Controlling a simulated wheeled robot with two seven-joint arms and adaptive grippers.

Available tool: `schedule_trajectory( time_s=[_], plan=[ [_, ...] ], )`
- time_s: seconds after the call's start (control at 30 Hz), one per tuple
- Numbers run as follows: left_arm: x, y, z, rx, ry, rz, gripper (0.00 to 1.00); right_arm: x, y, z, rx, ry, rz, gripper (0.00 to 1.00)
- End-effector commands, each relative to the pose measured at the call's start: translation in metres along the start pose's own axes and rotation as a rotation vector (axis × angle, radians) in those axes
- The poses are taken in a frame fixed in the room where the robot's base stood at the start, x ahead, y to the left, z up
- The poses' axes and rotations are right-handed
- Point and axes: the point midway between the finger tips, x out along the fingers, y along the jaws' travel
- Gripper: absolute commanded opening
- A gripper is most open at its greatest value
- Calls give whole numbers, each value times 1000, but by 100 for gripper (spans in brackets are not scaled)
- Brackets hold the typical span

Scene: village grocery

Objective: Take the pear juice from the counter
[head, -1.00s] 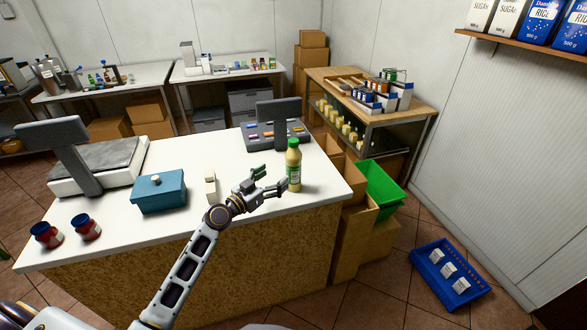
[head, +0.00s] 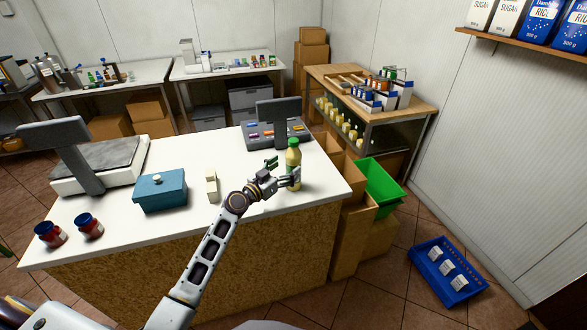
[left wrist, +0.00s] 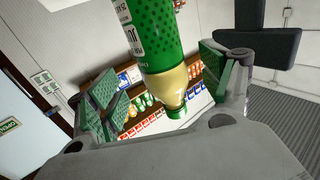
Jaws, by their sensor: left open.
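The pear juice (head: 293,156) is a pale yellow bottle with a green cap and green label, standing upright on the white counter (head: 245,190) near its right end. My left gripper (head: 283,170) is open, with its fingers at the bottle. In the left wrist view the bottle (left wrist: 160,50) appears upside down between the two green-padded fingers (left wrist: 160,88), with gaps seen on both sides. My right gripper is not in view.
A cash register (head: 275,130) stands behind the bottle. A small white box (head: 212,186), a teal box (head: 160,191), a scale (head: 98,165) and two red jars (head: 70,231) are on the counter to the left. A green crate (head: 383,186) lies beyond the right edge.

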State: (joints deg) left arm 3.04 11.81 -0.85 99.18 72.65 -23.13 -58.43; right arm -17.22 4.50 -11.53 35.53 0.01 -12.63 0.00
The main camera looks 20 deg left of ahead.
Motion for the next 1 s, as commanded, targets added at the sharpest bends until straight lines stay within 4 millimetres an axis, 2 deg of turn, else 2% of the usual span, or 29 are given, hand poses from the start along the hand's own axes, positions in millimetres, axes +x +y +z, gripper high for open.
schedule_trajectory(
  time_s=[0.33,0.8,1.0],
  plan=[
    [5,-1,-1,-1,1,0,80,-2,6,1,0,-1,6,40],
    [41,-3,0,-2,1,-1,80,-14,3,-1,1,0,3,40],
    [51,-3,1,-1,0,0,80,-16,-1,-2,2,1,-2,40]
  ],
)
